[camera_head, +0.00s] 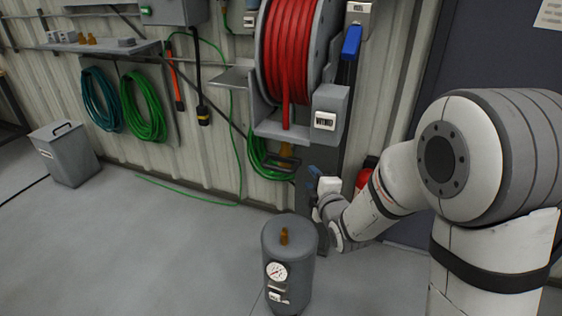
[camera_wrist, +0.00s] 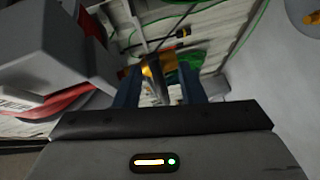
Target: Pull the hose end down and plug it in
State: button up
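The red hose (camera_head: 288,50) is wound on a grey wall reel, and a short length hangs below it. The brass hose end (camera_head: 286,160) hangs under the reel. In the wrist view a brass-coloured part (camera_wrist: 150,68), likely the hose end, shows ahead between the fingers, partly hidden by a dark bar. My gripper (camera_head: 308,184) is just right of the hose end in the head view. Its two blue fingers are apart in the wrist view (camera_wrist: 160,88), and no contact is visible. The grey tank (camera_head: 288,270) stands on the floor below, with a brass fitting (camera_head: 284,236) on top.
A labelled box (camera_head: 329,112) juts from the reel's right side. Green hose coils (camera_head: 145,105) hang on the wall. A red object (camera_head: 366,172) is partly hidden behind my arm. A grey bin (camera_head: 65,155) stands at left. The floor left of the tank is clear.

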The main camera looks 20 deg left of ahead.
aim_at(282, 159)
jog(key=s+a+n+y, duration=0.2)
jog(key=a+n+y, duration=0.25)
jog(key=a, duration=0.25)
jog(key=p+x, duration=0.2)
jog(key=x, duration=0.5)
jog(key=shift+w+f+n+t, duration=0.2)
jog(key=shift+n+t, duration=0.2)
jog(key=shift+n, duration=0.05)
jog(key=shift+d, duration=0.15)
jog(key=shift+c, duration=0.4)
grip_shut()
jog(key=shift+r, duration=0.1)
